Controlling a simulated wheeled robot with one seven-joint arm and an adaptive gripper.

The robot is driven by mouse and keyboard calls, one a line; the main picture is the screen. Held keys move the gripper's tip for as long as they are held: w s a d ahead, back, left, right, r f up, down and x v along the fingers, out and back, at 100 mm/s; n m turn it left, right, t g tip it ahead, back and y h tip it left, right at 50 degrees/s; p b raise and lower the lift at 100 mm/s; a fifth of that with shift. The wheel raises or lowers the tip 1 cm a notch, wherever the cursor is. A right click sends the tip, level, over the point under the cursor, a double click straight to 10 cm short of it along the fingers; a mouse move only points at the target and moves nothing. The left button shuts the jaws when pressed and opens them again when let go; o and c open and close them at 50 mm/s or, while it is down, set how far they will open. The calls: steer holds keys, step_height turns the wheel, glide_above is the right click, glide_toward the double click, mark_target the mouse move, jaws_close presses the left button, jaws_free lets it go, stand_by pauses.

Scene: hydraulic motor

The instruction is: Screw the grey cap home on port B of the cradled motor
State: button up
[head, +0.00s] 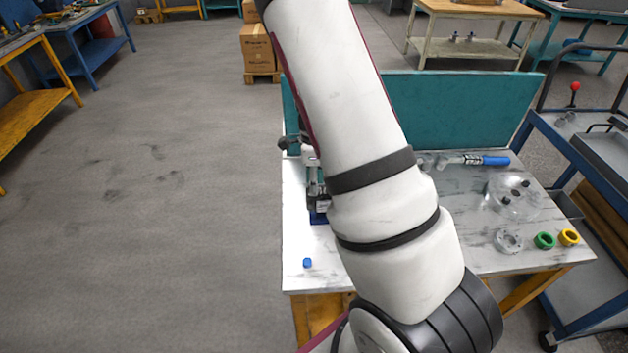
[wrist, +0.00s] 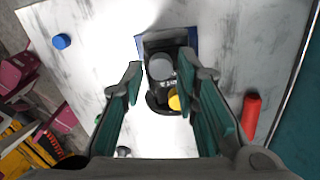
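The cradled motor (wrist: 158,95), dark, is between my fingers in the wrist view. A round grey cap (wrist: 160,67) sits on its upper part; a yellow cap (wrist: 174,102) is just below. I cannot tell how far the grey cap is seated, nor read any port label. The cradle has a blue base (wrist: 194,40); in the head view my arm hides most of it, leaving part of the blue base (head: 318,217) visible. My gripper (wrist: 159,65) is open, with one finger on each side of the grey cap and visible gaps. Its height above the cap is unclear.
A blue cap (head: 307,262) lies near the table's front left. A red-handled item (wrist: 250,115) lies right of the motor in the wrist view.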

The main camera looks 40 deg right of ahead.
stand_by(0.3)
steer(key=n, duration=0.4)
steer(key=shift+n, duration=0.3)
steer(key=n, duration=0.5)
steer(key=shift+w+n+p, duration=0.1)
steer(key=shift+n+p, duration=0.2)
steer(key=shift+n, duration=0.1)
jaws_close()
steer(key=m, duration=0.4)
steer(key=shift+f+m, duration=0.1)
steer(key=shift+m, duration=0.8)
